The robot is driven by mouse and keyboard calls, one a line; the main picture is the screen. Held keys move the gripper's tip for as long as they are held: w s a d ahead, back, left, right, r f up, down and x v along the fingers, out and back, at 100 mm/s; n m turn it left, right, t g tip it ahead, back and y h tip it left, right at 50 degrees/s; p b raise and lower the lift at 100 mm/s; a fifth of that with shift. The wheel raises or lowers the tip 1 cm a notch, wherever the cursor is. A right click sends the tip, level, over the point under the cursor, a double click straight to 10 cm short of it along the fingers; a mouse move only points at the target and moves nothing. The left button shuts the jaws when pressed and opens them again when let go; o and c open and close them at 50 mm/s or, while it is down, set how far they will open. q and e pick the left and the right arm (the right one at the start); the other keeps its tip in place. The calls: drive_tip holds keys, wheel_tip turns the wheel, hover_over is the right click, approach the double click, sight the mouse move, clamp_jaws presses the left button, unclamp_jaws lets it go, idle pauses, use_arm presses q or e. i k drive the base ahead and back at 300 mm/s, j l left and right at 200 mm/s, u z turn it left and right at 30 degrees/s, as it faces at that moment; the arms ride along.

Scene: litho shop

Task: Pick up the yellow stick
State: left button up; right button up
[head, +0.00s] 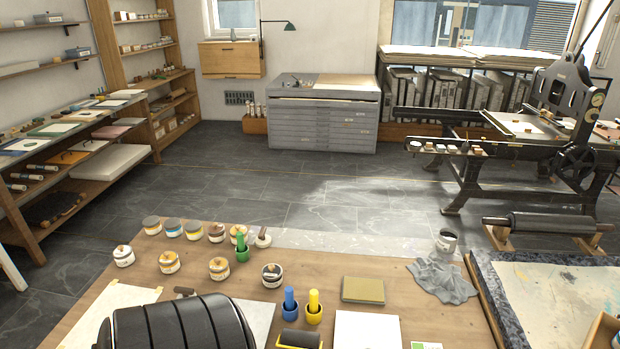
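The yellow stick (314,299) stands upright in a small yellow cup (314,316) on the wooden table, near the bottom middle of the head view. Its lower end is hidden inside the cup. A blue stick (289,298) stands in a blue cup (289,312) just left of it. A green stick (240,241) stands in a green cup (242,255) farther back and to the left. Neither of my grippers shows in the head view.
Several jars (219,268) stand left on the table (335,265). A yellow-framed roller (299,339) lies close in front of the cups. An olive block (363,290), a grey cloth (442,279) and a can (446,242) are right. A large black ribbed shape covers the bottom left.

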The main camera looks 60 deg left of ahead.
sight(313, 293)
drive_tip(key=u, duration=1.8)
drive_tip(key=k+j+z, duration=0.1)
drive_tip(key=z, duration=0.35)
drive_tip(key=k+j+z, duration=0.1)
drive_tip(key=j+z, duration=0.15)
drive_tip(key=z, duration=0.15)
drive_tip(key=k+j+z, duration=0.1)
drive_tip(key=z, duration=0.35)
